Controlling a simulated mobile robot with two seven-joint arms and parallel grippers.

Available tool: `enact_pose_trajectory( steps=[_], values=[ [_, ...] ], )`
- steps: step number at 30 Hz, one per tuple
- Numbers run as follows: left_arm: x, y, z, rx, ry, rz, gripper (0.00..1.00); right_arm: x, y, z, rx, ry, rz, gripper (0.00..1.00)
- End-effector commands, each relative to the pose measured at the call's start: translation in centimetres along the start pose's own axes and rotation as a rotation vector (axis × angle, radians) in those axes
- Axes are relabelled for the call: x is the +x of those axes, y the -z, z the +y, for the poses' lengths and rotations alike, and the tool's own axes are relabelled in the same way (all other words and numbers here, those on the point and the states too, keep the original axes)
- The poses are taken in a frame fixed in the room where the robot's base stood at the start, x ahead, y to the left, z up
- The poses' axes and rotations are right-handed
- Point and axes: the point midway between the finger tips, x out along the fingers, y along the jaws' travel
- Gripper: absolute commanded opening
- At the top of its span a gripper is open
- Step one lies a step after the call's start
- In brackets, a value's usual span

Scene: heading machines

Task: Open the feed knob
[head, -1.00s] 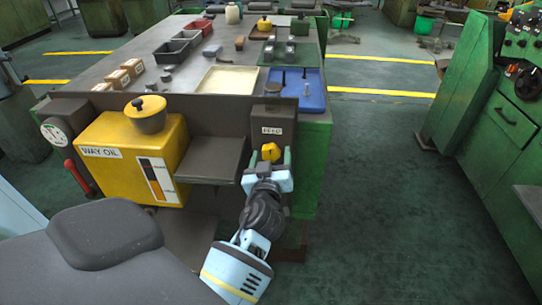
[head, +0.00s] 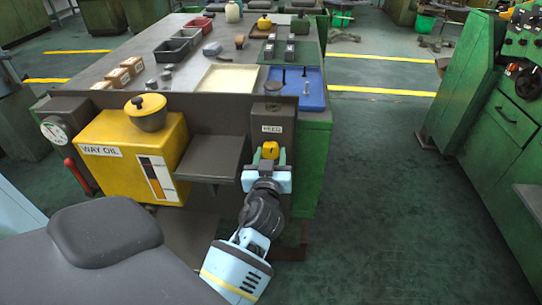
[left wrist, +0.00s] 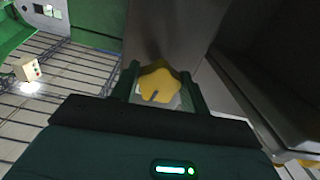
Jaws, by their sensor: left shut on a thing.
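The yellow feed knob (head: 269,150) sits on the front of a dark grey box (head: 272,112) with a label reading FEED above it. My left gripper (head: 266,162) is at the knob, shut on it, with a finger on each side. In the left wrist view the lobed knob (left wrist: 158,86) shows between the two fingers, with a dark mark on its face. The knob's base and stem are partly hidden. My right gripper is not in view.
A yellow way oil tank (head: 130,165) with a gauge and a grey ledge (head: 213,160) are left of the knob. A red lever (head: 76,172) is farther left. A bench (head: 185,55) with trays and parts stands behind. Open floor (head: 380,180) lies to the right.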

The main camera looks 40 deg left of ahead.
Motion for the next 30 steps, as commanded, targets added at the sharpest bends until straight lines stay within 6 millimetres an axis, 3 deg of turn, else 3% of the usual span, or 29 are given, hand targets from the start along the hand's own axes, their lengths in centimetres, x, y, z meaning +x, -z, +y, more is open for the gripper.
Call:
enact_pose_trajectory(
  steps=[30],
  values=[
    [0.1,0.6,-0.5,0.959,0.001,0.004,0.22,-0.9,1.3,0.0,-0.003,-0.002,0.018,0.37]
  ],
)
